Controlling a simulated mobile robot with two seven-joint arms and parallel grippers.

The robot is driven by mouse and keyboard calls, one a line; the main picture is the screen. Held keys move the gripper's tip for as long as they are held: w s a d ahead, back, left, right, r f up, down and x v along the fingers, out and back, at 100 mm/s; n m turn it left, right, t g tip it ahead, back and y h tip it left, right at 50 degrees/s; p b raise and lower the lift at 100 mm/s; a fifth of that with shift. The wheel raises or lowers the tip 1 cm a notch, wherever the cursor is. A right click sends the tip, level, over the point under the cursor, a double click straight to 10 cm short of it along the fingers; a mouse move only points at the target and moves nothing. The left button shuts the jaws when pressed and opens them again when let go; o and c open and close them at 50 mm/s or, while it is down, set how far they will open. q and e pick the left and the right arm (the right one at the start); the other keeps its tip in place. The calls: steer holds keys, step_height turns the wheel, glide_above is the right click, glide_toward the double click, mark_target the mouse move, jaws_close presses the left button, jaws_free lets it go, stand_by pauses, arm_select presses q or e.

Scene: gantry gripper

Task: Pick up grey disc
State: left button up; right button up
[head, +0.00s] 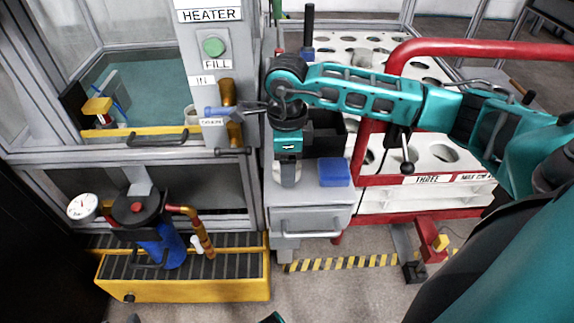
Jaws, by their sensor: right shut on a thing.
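My right arm reaches in from the right, and my right gripper (287,172) points down over the grey cabinet's top. It is shut on a grey, rounded thing that I take to be the grey disc (288,176); the disc is small and partly hidden by the gripper. I cannot tell whether it touches the cabinet top.
A blue block (334,172) and a black bin (325,133) stand right of the gripper. A red-framed rack (440,160) with round holes is further right. A yellow-edged platform (190,291) is lower left.

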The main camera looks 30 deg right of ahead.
arm_select(q)
steer(key=r+p, duration=0.1)
steer(key=p, duration=0.1)
steer(key=a+r+p, duration=0.1)
steer(key=p, duration=0.1)
steer(key=shift+s+r, duration=0.3)
arm_select(e)
step_height(320, 180, up, 18)
steer(key=shift+r, duration=0.25)
arm_select(q)
steer(key=shift+d, duration=0.1)
arm_select(e)
steer(key=a+f+n, duration=0.2)
steer(key=a+n, duration=0.2)
steer(key=n, duration=0.8)
steer(key=a+f+n, duration=0.2)
steer(key=a+n, duration=0.1)
steer(key=n, duration=0.9)
arm_select(q)
steer(key=s+a+r+y+p, duration=0.1)
steer(key=a+r+p, duration=0.2)
steer(key=r+p, duration=0.7)
steer(key=p, duration=0.4)
steer(key=shift+s, duration=0.2)
arm_select(e)
step_height(320, 180, up, 12)
steer(key=shift+s, duration=0.3)
